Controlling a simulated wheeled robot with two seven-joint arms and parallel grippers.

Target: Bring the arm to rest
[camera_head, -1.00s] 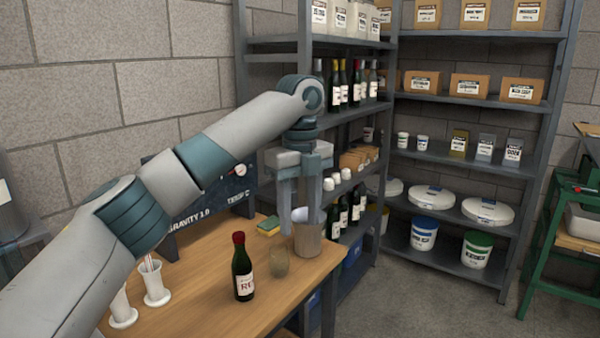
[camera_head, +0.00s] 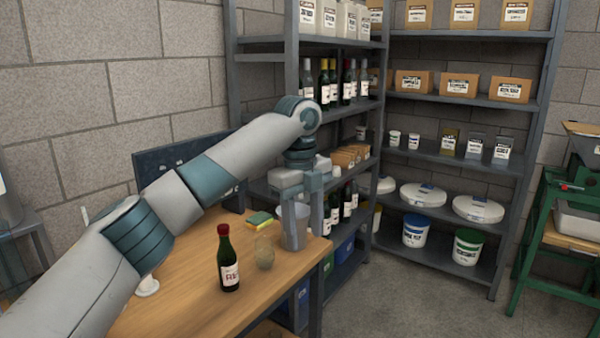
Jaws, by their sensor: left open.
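My left arm reaches in from the left over the wooden table (camera_head: 190,290). Its gripper (camera_head: 300,226) points down at the table's far right corner, its fingers apart. A grey metal cup (camera_head: 293,238) stands right at the fingers and overlaps them in the picture; whether they touch it I cannot tell. Nothing visible is clamped between the fingers. A dark wine bottle (camera_head: 228,262) with a red cap stands upright nearer me, with a clear glass (camera_head: 265,253) beside it. My right gripper is not in view.
A yellow-green sponge (camera_head: 260,220) lies behind the glass. A dark board (camera_head: 170,160) stands at the table's back, partly hidden by my arm. Shelves (camera_head: 480,160) with bottles, boxes and tubs rise beyond. Open floor (camera_head: 400,300) lies to the right.

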